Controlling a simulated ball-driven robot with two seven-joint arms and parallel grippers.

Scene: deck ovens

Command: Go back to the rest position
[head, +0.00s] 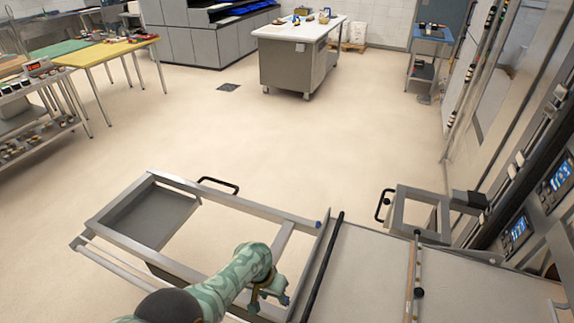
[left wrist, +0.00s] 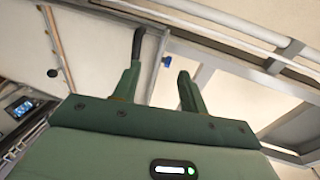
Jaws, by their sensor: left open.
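My left arm comes in at the bottom of the head view, and its gripper (head: 268,290) is over the right part of a metal frame cart (head: 240,205). In the left wrist view the two green fingers of my left gripper (left wrist: 158,88) stand apart with nothing between them. The cart's rails (left wrist: 225,68) show beyond the fingers. I cannot tell whether the gripper touches the frame. My right gripper is in neither view.
A pale loading surface (head: 365,270) with a dark bar lies right of the cart, beside the ovens with lit displays (head: 518,232). A yellow table (head: 105,50) stands at the left and a white-topped island (head: 300,28) at the back. The middle floor (head: 290,130) is clear.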

